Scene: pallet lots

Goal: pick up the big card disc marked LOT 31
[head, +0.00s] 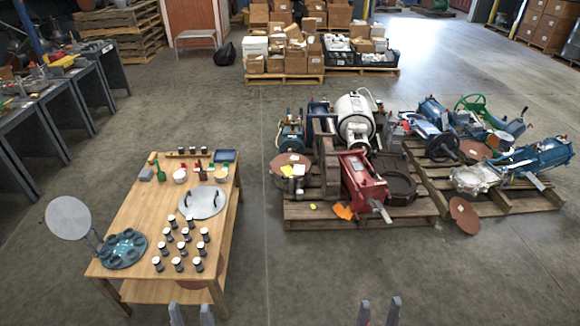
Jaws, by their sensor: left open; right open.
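Several reddish-brown discs show in the head view, and I cannot read LOT 31 on any of them. One brown disc (463,216) leans at the front of the right pallet, with a small pale mark near its top. Another brown disc (283,172) lies at the left of the middle pallet with paper tags on it. A third brown disc (473,150) lies among the machines on the right pallet. My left gripper (191,311) is open and empty at the bottom edge, by the table's front. My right gripper (380,311) is open and empty over bare floor.
The middle pallet (310,215) and right pallet (530,201) carry machinery. Floor between table and pallets is clear.

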